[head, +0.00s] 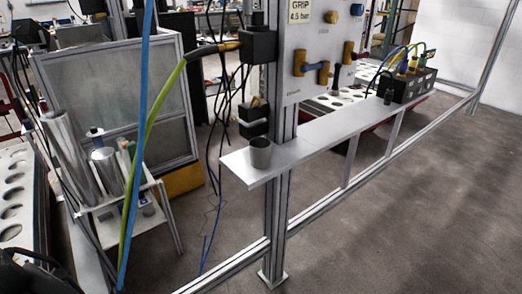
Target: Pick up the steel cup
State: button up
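A small grey metal cup (260,153), which looks like the steel cup, stands upright near the left end of a narrow metal shelf (322,126). My gripper cannot be made out in the head view.
A blue hose (140,130) and a yellow-green cable hang left of the cup. A black connector block (254,122) sits on the post behind it. A black box (405,86) with cables stands at the shelf's far end. Metal cylinders (72,150) stand on a left rack.

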aim_at(260, 153)
jog(key=i+l, duration=0.1)
jog(key=l, duration=0.6)
jog(key=l+u, duration=0.15)
jog(key=l, duration=0.55)
jog(key=i, duration=0.05)
